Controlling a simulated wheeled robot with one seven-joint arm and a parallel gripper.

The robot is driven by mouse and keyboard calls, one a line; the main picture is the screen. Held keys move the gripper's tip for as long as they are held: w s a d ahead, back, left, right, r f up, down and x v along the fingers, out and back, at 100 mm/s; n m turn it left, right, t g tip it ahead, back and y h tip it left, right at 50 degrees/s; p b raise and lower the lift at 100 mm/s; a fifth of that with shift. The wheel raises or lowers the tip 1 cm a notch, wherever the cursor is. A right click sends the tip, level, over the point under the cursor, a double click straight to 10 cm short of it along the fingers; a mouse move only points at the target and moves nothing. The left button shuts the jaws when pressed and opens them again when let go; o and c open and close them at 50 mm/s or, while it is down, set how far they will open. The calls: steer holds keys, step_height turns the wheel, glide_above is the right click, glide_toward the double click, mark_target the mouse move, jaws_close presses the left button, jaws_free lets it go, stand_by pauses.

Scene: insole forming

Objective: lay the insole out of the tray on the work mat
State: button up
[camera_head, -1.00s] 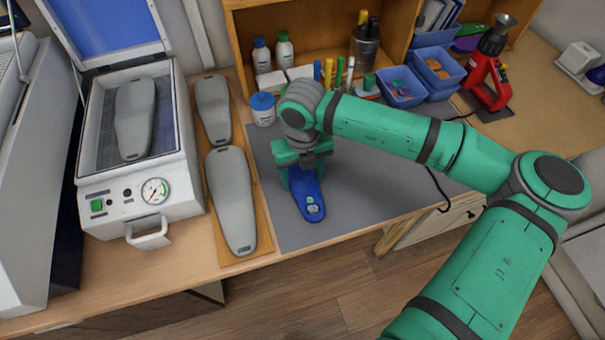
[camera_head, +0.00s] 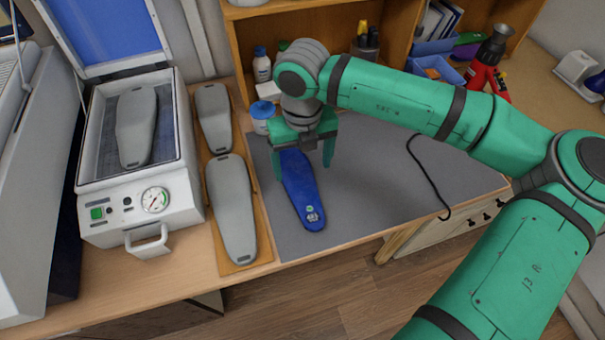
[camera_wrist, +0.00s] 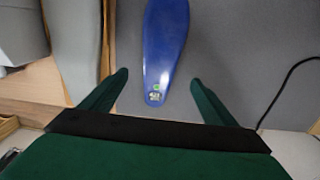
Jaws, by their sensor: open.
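The blue insole (camera_head: 304,196) lies flat on the grey work mat (camera_head: 370,185), near the mat's left side. Its heel end with a small printed label points to the mat's front edge. It also shows in the wrist view (camera_wrist: 165,45), on the mat between the fingers and apart from them. My gripper (camera_head: 303,166) is open above the insole's far part, with one finger to each side and nothing held. The gripper's fingers show in the wrist view too (camera_wrist: 158,88). The far end of the insole is partly hidden by my gripper in the head view. The tray is not recognisable.
Two grey foot forms (camera_head: 231,205) stand on a wooden board left of the mat. Further left is an open press (camera_head: 150,205) with a gauge and another form inside. A shelf with bottles (camera_head: 262,65) stands behind. The mat's right part is clear except for a black cable (camera_head: 425,170).

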steer(key=shift+r, duration=1.45)
